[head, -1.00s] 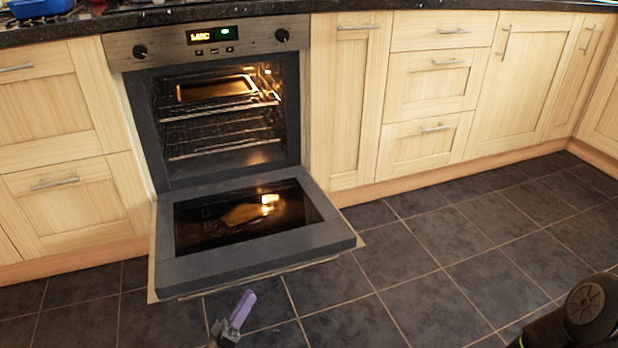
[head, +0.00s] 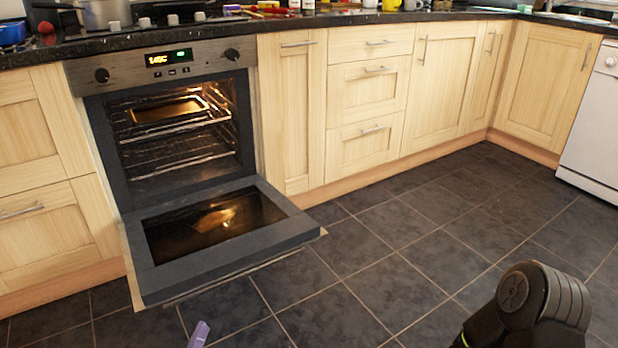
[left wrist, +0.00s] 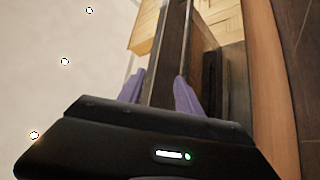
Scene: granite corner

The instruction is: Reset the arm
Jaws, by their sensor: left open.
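My left gripper (head: 199,335) shows only as a purple fingertip at the bottom edge of the head view, below and in front of the lowered oven door (head: 290,218). In the left wrist view, my left gripper (left wrist: 159,77) has its two purple fingers apart. A dark strip shows beyond the gap between them, and I see nothing held. My right gripper is out of view. A black link of my own arm (head: 540,300) shows at the lower right.
The lit oven (head: 180,140) stands open, with a tray (head: 168,109) on its upper rack. Wooden cabinets (head: 370,90) run along the wall to a white dishwasher (head: 595,130) at right. The tiled floor (head: 400,240) is clear in the middle. A pot (head: 103,14) sits on the hob.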

